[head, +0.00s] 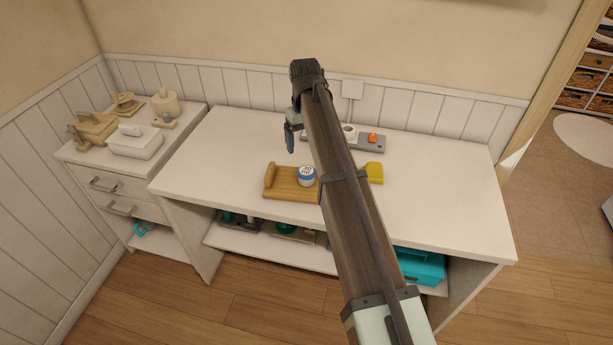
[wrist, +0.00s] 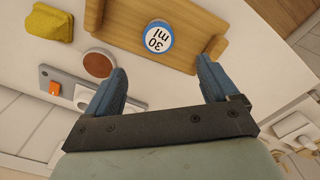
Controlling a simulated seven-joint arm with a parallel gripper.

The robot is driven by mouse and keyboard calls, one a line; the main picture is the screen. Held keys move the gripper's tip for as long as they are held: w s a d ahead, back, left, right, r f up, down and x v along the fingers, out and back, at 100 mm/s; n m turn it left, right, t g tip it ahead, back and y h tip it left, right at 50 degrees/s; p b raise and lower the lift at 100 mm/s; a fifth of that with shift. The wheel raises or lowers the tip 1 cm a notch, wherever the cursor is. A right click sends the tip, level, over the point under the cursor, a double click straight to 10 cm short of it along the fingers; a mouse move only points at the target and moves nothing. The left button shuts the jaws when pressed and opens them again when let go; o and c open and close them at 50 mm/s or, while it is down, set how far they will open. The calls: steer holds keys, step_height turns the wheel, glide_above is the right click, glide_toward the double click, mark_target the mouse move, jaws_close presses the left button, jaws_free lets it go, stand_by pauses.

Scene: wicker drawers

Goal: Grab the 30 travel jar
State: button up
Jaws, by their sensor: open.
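The 30 ml travel jar (head: 306,176) is small and round, with a white top and a blue rim. It sits on a wooden tray (head: 284,190) on the white desk. In the wrist view the jar (wrist: 158,37), marked "30 ml", lies ahead of the fingers, upside down in the picture, on the tray (wrist: 200,58). My gripper (wrist: 165,80) is open and empty, its two blue fingers apart, with the jar beyond the fingertips and not between them. In the head view my gripper (head: 290,140) hangs above the desk behind the tray. My arm hides part of the desk.
A yellow object (head: 374,172) lies right of the tray. A grey strip with an orange switch (head: 373,138) lies at the desk's back. A brown round object (wrist: 99,63) shows beside the tray. A cabinet (head: 125,183) with several items stands left. The desk's right side is clear.

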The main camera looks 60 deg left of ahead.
mark_target(306, 170)
step_height(306, 170, down, 13)
steer(key=shift+w+d+f, duration=0.1)
steer(key=shift+d+f, duration=0.05)
stand_by(0.6)
steer(key=shift+c, duration=0.4)
steer(key=c, duration=1.1)
